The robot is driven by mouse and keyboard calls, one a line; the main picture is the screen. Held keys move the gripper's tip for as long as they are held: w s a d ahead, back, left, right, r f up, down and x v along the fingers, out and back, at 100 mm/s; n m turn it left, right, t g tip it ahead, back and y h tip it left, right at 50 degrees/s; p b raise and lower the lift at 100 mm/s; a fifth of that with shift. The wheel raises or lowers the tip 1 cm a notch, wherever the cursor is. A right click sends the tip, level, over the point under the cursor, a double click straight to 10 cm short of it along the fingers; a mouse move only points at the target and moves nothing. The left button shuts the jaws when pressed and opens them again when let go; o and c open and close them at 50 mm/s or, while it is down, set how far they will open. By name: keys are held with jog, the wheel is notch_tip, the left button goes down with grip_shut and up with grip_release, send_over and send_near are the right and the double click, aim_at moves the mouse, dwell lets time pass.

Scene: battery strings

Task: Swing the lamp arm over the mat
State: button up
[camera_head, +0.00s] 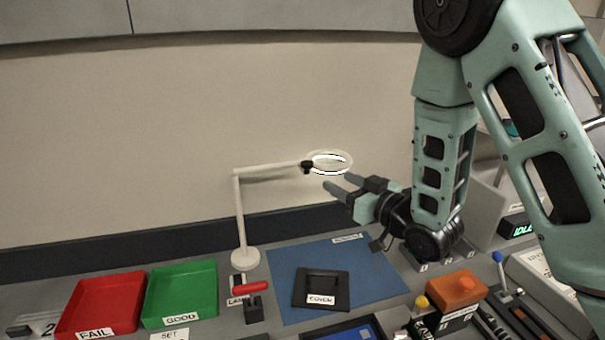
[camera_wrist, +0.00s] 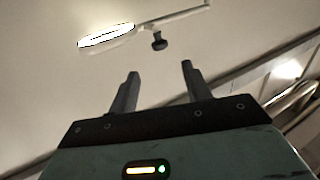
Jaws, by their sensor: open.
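The white lamp (camera_head: 240,205) stands behind the green tray, on a round base at the left edge of the blue mat. Its arm (camera_head: 270,168) reaches right and ends in a ring head (camera_head: 343,168), with a black knob (camera_head: 307,167) at the joint. The ring appears above the back of the mat (camera_head: 375,262). My gripper (camera_head: 333,184) is open and empty, pointing left, just right of and below the ring in the head view. In the wrist view the ring (camera_wrist: 105,36) and knob (camera_wrist: 159,41) lie beyond my open fingertips (camera_wrist: 159,69), apart from them.
A black cover (camera_head: 335,291) lies on the mat. A red FAIL tray (camera_head: 100,303) and a green GOOD tray (camera_head: 180,291) sit at left. A red-handled lever (camera_head: 251,288) stands by the LAMP label. An orange block (camera_head: 457,287) is at right. The wall is behind.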

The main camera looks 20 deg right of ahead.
aim_at(303, 162)
jog(key=p+x, duration=0.7)
jog(key=x, duration=0.6)
jog(key=shift+r, duration=0.15)
jog(key=shift+x, duration=0.8)
grip_shut()
